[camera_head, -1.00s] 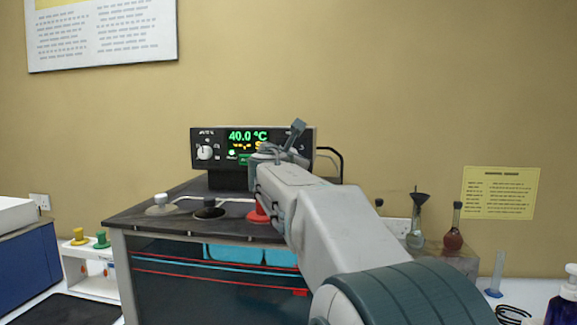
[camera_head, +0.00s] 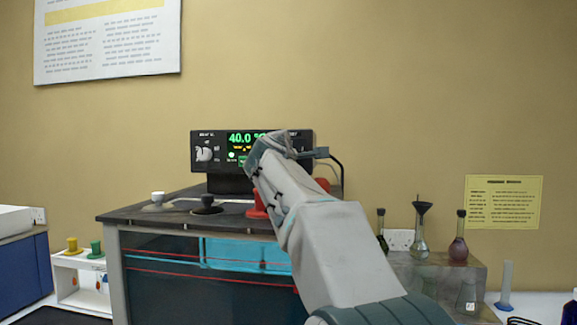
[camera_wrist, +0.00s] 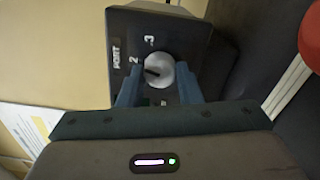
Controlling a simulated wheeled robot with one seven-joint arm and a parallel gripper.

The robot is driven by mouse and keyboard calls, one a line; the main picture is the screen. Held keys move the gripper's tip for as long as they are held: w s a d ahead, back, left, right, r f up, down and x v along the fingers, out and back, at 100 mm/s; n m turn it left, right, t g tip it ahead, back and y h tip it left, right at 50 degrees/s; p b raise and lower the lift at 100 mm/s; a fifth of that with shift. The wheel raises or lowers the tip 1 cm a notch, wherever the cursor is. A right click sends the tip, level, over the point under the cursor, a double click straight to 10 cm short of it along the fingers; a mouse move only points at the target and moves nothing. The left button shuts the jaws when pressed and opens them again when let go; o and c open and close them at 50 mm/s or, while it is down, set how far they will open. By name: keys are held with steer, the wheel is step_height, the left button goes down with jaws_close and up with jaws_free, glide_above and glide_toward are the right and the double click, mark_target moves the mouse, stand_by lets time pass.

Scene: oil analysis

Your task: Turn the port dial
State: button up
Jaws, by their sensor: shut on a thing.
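The port dial (camera_wrist: 160,66) is a pale round knob with a dark pointer mark. In the wrist view it sits on a dark panel beside the word PORT and the numbers 2 and 3, with the mark towards the 2. My gripper (camera_wrist: 159,80) has one blue finger on each side of the dial and is shut on it. In the head view my arm covers the dial and my fingertips. The control unit (camera_head: 209,136) shows a green 40.0 reading, partly hidden by my wrist, and a second white knob (camera_head: 204,154) on its left.
The unit stands on a dark-topped bath (camera_head: 130,215) with a white stopper (camera_head: 158,197), a black stopper (camera_head: 207,203) and a red one (camera_head: 256,205) close to my arm. Flasks (camera_head: 458,245) stand at the right. A red round thing (camera_wrist: 313,40) shows in the wrist view.

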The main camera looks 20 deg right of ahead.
steer(key=shift+m+b, duration=2.15)
steer(key=shift+m, duration=2.05)
steer(key=o, duration=1)
steer(key=shift+c, duration=0.2)
steer(key=shift+s, duration=0.1)
steer(key=b+v, duration=0.3)
steer(key=v, duration=1)
steer(key=shift+s+a+b, duration=0.25)
steer(key=shift+a+b, duration=0.05)
